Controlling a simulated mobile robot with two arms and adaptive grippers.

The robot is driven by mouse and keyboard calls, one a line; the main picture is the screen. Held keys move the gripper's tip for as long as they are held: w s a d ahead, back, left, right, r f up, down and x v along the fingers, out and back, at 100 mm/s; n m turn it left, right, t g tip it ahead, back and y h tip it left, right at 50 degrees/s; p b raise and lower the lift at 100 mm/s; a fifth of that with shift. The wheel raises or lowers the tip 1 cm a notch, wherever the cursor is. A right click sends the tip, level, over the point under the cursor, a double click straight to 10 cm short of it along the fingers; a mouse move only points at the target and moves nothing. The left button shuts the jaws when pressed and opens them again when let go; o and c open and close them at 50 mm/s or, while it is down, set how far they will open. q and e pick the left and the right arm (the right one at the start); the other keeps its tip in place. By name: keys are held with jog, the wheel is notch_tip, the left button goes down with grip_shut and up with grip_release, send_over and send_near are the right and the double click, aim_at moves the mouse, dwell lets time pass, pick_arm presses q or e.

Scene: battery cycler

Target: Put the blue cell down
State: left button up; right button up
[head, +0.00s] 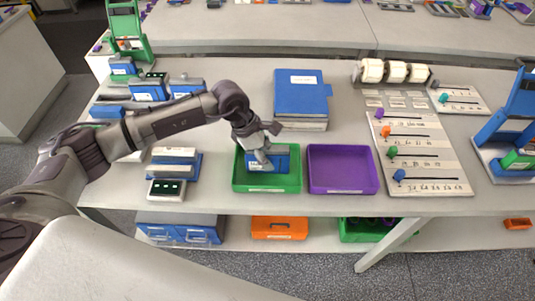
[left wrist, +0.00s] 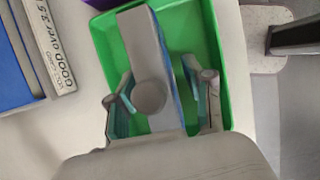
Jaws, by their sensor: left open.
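The blue cell (head: 280,163) stands in the green tray (head: 239,182), near its middle, partly hidden by my gripper. In the left wrist view the cell (left wrist: 147,40) shows its grey top and a strip of blue side, with the green tray (left wrist: 212,55) around it. My left gripper (head: 262,156) reaches down into the tray over the cell. In the left wrist view my left gripper (left wrist: 163,108) is open, with a finger on each side of the cell and gaps visible beside it. My right gripper is in neither view.
An empty purple tray (head: 342,188) stands right beside the green one. Blue binders (head: 300,95) lie behind the trays. A board with coloured sliders (head: 430,155) lies to the right. Other cells and small devices (head: 172,168) stand left of the green tray.

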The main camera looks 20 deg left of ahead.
pick_arm(q)
jog(key=b+v, duration=0.3)
jog(key=v, duration=0.7)
jog(key=shift+a+r+b, duration=0.25)
jog(key=shift+r+b, duration=0.05)
jog(key=shift+b, duration=0.05)
jog(key=shift+s+a+r, duration=0.15)
jog(key=shift+r, duration=0.3)
